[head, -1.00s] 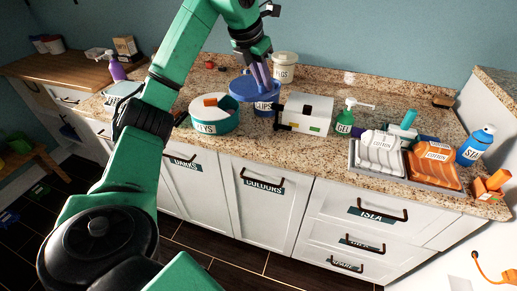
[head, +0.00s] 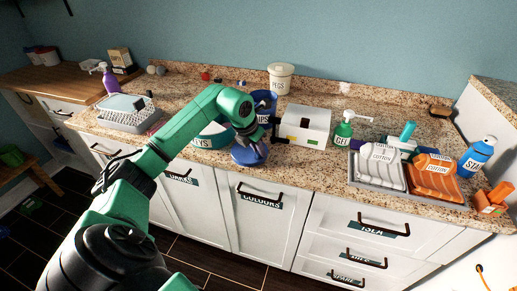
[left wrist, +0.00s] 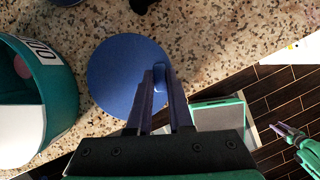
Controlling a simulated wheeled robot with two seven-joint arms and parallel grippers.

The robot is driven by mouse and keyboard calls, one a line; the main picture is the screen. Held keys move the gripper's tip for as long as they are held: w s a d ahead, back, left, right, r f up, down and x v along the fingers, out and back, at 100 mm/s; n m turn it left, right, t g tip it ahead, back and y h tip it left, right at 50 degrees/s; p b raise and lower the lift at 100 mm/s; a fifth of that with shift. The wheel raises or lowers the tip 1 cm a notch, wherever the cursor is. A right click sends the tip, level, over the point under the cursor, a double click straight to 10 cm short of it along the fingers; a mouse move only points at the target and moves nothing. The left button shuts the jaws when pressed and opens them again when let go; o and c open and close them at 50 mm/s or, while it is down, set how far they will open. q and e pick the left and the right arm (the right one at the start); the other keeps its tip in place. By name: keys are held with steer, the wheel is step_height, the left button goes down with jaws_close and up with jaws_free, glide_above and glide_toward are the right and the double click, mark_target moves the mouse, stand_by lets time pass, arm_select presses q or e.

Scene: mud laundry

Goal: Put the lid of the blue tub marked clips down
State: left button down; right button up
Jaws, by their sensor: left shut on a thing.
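The blue lid (head: 240,155) is a round disc with a small knob, off its tub. My left gripper (head: 254,140) is shut on the knob. The left wrist view shows the lid (left wrist: 112,85) flat, over the front of the granite counter; I cannot tell whether it touches. The open blue tub (head: 264,103), its label partly hidden by my arm, stands behind the lid on the counter. In the left wrist view my right gripper (left wrist: 275,128) is small at the right, over the floor, its opening unclear.
A teal and white tub (head: 212,138) stands just left of the lid. A white box (head: 305,122) and a green bottle (head: 342,134) stand to the right. A white tub (head: 280,78) is behind. The counter's front edge (head: 290,168) is close to the lid.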

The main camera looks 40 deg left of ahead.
arm_select(q)
steer(key=shift+f, duration=0.2)
steer(key=c, duration=0.8)
jaws_free()
steer(key=shift+r, duration=0.4)
steer(key=b+v, duration=0.1)
steer(key=v, duration=1)
steer(key=shift+s+r, duration=0.15)
steer(key=shift+r, duration=0.15)
